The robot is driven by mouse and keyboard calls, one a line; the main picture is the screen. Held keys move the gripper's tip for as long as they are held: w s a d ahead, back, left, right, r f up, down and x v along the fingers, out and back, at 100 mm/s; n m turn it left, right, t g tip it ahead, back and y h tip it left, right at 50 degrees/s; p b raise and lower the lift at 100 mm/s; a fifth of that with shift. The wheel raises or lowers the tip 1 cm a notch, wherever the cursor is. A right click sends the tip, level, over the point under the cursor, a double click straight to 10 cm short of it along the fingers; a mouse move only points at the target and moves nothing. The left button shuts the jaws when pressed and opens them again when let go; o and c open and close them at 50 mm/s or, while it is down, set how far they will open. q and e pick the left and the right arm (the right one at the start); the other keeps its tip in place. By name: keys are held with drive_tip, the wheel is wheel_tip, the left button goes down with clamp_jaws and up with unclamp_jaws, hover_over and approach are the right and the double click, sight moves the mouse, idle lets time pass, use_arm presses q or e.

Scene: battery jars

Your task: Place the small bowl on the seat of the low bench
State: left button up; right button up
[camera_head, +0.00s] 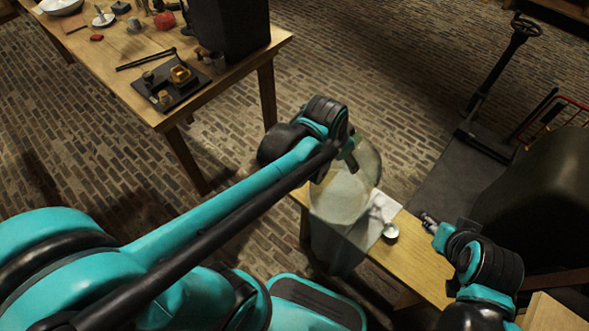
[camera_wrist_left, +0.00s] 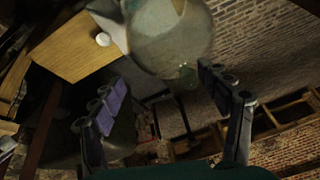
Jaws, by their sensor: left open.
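A small pale round piece, likely the small bowl (camera_head: 390,230), sits by a whitish cloth on a low wooden surface, likely the bench (camera_head: 425,268). It also shows as a pale round shape in the left wrist view (camera_wrist_left: 102,39). My left gripper (camera_head: 347,155) is at a large translucent glass vessel (camera_head: 345,195), left of and above the small bowl; the glass partly overlaps it. In the left wrist view its fingers (camera_wrist_left: 165,105) are spread, with nothing between them. My right gripper (camera_head: 430,222) is just right of the small bowl; its jaw state is unclear.
A wooden table (camera_head: 125,82) at upper left holds a dark tray (camera_head: 170,92), a white bowl (camera_head: 60,6), a red item (camera_head: 165,20) and a dark box (camera_head: 230,28). A pallet-jack-like cart (camera_head: 490,130) stands at right. Brick floor (camera_head: 350,60) is open between them.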

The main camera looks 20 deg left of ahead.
use_arm(q)
drive_tip(key=s+a+r+n+t+y, duration=0.1)
drive_tip(key=s+a+n+t, duration=0.1)
drive_tip(key=s+a+n, duration=0.4)
drive_tip(key=s+a, duration=0.2)
drive_tip(key=s, duration=0.2)
drive_tip(key=shift+s+r, duration=0.15)
drive_tip(key=shift+s, duration=0.1)
